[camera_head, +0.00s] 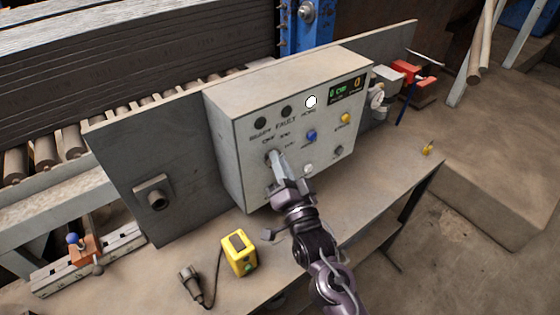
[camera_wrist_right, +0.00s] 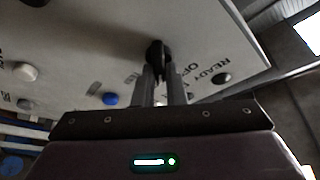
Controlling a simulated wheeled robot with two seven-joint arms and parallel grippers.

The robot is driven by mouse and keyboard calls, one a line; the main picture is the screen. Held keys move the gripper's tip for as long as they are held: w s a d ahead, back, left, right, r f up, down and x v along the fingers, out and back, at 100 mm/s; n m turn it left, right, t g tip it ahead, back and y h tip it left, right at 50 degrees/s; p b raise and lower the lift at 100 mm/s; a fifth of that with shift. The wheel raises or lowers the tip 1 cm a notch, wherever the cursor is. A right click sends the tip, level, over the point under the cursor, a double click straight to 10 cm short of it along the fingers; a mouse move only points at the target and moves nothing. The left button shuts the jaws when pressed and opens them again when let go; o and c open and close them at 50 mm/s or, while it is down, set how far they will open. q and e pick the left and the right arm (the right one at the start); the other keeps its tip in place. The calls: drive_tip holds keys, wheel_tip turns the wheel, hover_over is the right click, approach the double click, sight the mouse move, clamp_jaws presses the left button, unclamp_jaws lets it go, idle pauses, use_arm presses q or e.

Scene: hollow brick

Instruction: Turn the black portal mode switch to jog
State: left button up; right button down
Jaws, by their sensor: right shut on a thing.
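The control box (camera_head: 235,140) stands on the bench, its white front panel facing me. My right gripper (camera_head: 275,160) reaches up to the left part of the panel. In the right wrist view, its two fingers (camera_wrist_right: 160,78) are shut on a black switch knob (camera_wrist_right: 155,52), which I take to be the portal mode switch. The knob is mostly hidden by the fingers in the head view, and its pointing direction cannot be read. Worn lettering lies around it. My left gripper does not show.
The panel also carries a blue button (camera_head: 311,135), a yellow button (camera_head: 345,118), a lit white lamp (camera_head: 310,102) and a small display (camera_head: 347,88). A yellow pendant box (camera_head: 239,254) with a cable lies on the bench below. A red vise-like part (camera_head: 408,72) is at the right.

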idle(0.4)
drive_tip(key=c, duration=1.5)
unclamp_jaws()
drive_tip(key=shift+s, duration=0.1)
drive_tip(key=b+v, duration=0.3)
drive_tip(key=v, duration=0.4)
drive_tip(key=shift+s+d, duration=0.15)
drive_tip(key=shift+s, duration=0.15)
